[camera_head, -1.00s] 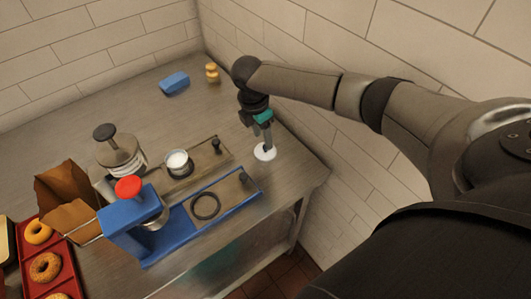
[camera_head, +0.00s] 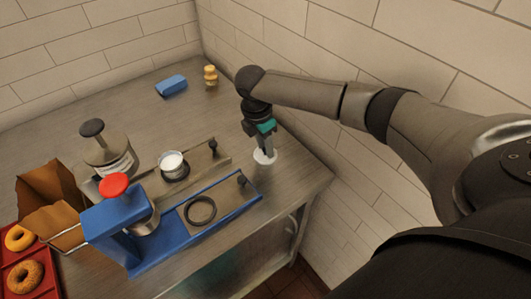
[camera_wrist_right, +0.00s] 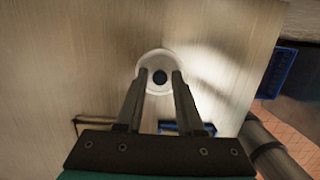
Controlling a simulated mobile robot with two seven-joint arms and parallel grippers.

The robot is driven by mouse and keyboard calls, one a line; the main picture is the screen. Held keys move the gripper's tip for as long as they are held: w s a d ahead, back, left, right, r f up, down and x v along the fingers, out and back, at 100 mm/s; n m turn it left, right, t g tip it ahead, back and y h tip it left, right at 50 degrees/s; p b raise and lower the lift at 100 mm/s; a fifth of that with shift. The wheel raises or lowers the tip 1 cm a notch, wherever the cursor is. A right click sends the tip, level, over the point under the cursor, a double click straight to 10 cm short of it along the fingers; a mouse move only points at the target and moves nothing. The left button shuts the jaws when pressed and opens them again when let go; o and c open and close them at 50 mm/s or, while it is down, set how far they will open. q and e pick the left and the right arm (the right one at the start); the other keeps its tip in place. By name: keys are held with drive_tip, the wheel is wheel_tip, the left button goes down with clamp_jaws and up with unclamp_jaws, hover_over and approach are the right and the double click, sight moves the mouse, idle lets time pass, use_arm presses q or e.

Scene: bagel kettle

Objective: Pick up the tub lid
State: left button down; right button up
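The tub lid is a small white disc (camera_head: 264,158) lying flat near the right edge of the steel table. My right gripper (camera_head: 267,150) points down just over the lid. In the right wrist view its two fingers (camera_wrist_right: 160,73) are apart, one on each side of the knob, with a gap to it. The fingers partly hide the lid. I cannot tell the exact height of the fingertips above it. My left gripper is not in view.
An open tub with white contents (camera_head: 171,161) stands left of the lid. White walls stand behind.

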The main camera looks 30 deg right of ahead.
clamp_jaws()
idle(0.3)
drive_tip(key=shift+r, duration=0.1)
